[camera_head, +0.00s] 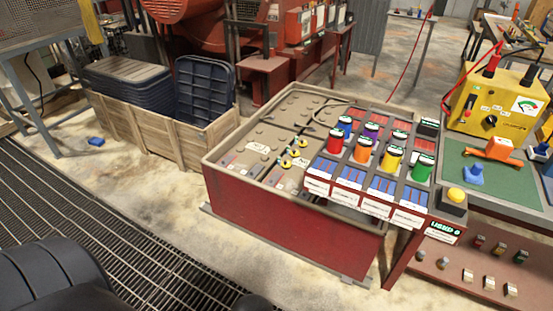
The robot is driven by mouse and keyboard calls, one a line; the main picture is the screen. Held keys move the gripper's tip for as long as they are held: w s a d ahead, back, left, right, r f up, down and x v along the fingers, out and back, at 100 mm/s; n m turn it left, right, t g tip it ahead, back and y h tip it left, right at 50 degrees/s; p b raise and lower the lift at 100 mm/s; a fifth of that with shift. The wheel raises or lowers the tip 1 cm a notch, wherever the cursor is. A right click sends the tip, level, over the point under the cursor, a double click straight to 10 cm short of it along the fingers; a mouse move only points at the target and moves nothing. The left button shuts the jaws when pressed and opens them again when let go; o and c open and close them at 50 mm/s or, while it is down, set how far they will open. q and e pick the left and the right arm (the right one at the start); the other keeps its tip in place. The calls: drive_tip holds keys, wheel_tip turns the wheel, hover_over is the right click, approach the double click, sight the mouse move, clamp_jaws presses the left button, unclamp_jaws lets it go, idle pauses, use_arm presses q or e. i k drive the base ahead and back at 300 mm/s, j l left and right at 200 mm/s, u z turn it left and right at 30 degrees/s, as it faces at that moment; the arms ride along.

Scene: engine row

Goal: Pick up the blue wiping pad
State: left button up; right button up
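A small flat blue piece (96,141) lies on the bare floor at the left, near the wooden crate and the metal frame's leg. A blue object with an upright knob-like part (473,175) stands on the green mat at the right. I cannot tell for sure which of these is the wiping pad; both are small in the picture. Neither of my grippers is in view. Nothing is seen touching either blue object.
A wooden crate (150,133) holds dark blue bins. A red battery box (290,235) and a rack of coloured cans (375,170) fill the middle. A yellow meter (500,105) stands at the right behind an orange block (499,150). Floor grating (110,225) lies at the left.

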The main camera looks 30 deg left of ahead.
sight(474, 175)
drive_tip(key=i+j+z, duration=0.15)
drive_tip(key=j, duration=0.3)
drive_tip(key=i+j+z, duration=0.1)
drive_tip(key=j, duration=0.3)
drive_tip(key=i+j+z, duration=0.15)
drive_tip(key=i+j, duration=0.15)
drive_tip(key=j, duration=0.2)
drive_tip(key=i+j+z, duration=0.1)
drive_tip(key=j, duration=0.35)
drive_tip(key=i+j+z, duration=0.15)
drive_tip(key=j, duration=0.35)
drive_tip(key=j+z, duration=0.1)
drive_tip(key=j, duration=0.4)
drive_tip(key=i, duration=0.05)
